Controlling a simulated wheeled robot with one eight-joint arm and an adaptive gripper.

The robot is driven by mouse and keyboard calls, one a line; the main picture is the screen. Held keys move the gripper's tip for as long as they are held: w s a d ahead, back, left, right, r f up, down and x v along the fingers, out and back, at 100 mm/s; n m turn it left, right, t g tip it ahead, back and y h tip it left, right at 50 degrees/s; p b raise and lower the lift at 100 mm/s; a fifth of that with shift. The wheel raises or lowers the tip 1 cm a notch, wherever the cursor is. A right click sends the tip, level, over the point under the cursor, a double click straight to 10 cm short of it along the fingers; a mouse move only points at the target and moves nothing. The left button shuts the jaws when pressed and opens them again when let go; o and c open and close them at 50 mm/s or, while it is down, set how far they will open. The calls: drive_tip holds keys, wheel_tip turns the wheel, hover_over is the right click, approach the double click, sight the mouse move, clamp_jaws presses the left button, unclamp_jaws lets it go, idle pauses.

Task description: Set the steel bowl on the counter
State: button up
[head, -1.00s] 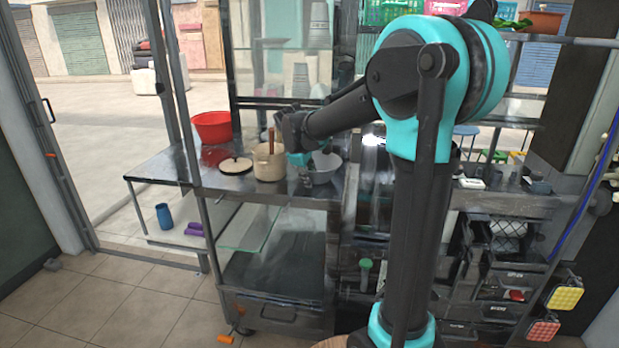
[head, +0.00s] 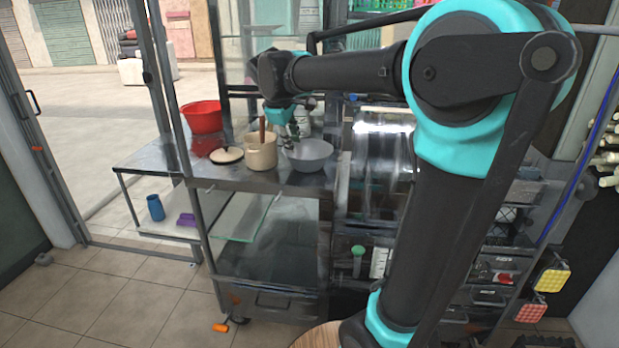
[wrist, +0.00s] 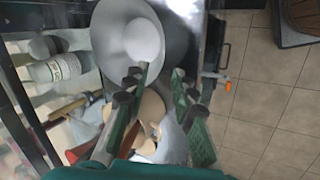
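The steel bowl (head: 308,156) sits upright on the metal counter (head: 232,178), close to its right end and just right of the beige pot. It also shows in the wrist view (wrist: 113,38), at the upper left, with its round inside visible. My gripper (head: 291,136) is above the bowl's left side, pointing down. In the wrist view my gripper's fingers (wrist: 158,76) are spread apart with nothing held between them. The left fingertip overlaps the bowl's rim in that view; I cannot tell whether they touch.
The beige pot (head: 261,153) with a wooden handle stands close left of the bowl. A lid (head: 227,155) and a red tub (head: 202,117) are further left. A glass-fronted machine (head: 382,150) stands to the right. Bottles (wrist: 58,68) are beside the bowl.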

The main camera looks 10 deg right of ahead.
drive_tip(key=s+d+f+m+y, duration=0.1)
drive_tip(key=s+d+f+m, duration=0.2)
drive_tip(key=s+f, duration=0.5)
drive_tip(key=s+d+f+m+y, duration=0.1)
drive_tip(key=s+d+f+m, duration=0.2)
drive_tip(key=s+f, duration=0.5)
drive_tip(key=s+d+f+m+y, duration=0.1)
drive_tip(key=s+d+f+m, duration=0.3)
drive_tip(key=s+f, duration=0.4)
wheel_tip(320, 180, down, 3)
drive_tip(key=shift+s+f+m, duration=0.1)
drive_tip(key=shift+s+m, duration=0.3)
drive_tip(key=shift+m, duration=0.3)
